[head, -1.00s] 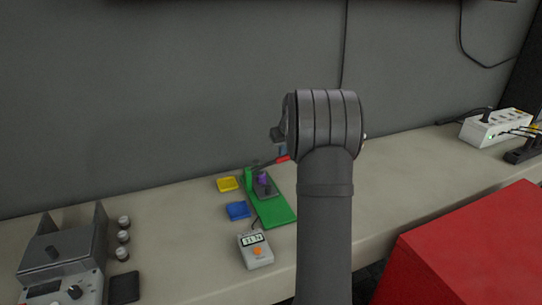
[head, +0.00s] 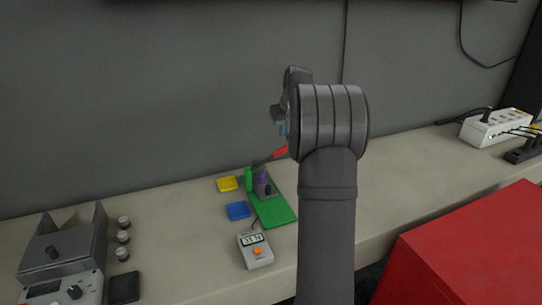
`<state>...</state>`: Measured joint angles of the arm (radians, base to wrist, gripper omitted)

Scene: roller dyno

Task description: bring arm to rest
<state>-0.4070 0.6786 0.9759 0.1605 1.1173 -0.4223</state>
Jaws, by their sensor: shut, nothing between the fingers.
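My arm (head: 327,215) rises from the bottom of the head view, and its large dark joint hides part of the bench and wall behind it. My gripper (head: 257,163) shows as a slim dark tip beyond a red section, left of that joint. It is shut and empty. In the picture it lies across the top of a small fixture with a purple part (head: 262,178) on a green board (head: 273,211). I cannot tell whether it touches the fixture.
A yellow tray (head: 227,184), a blue tray (head: 238,211) and a meter with an orange button (head: 256,251) stand near the board. A grey roller device (head: 62,252) and knobs (head: 123,237) are at left.

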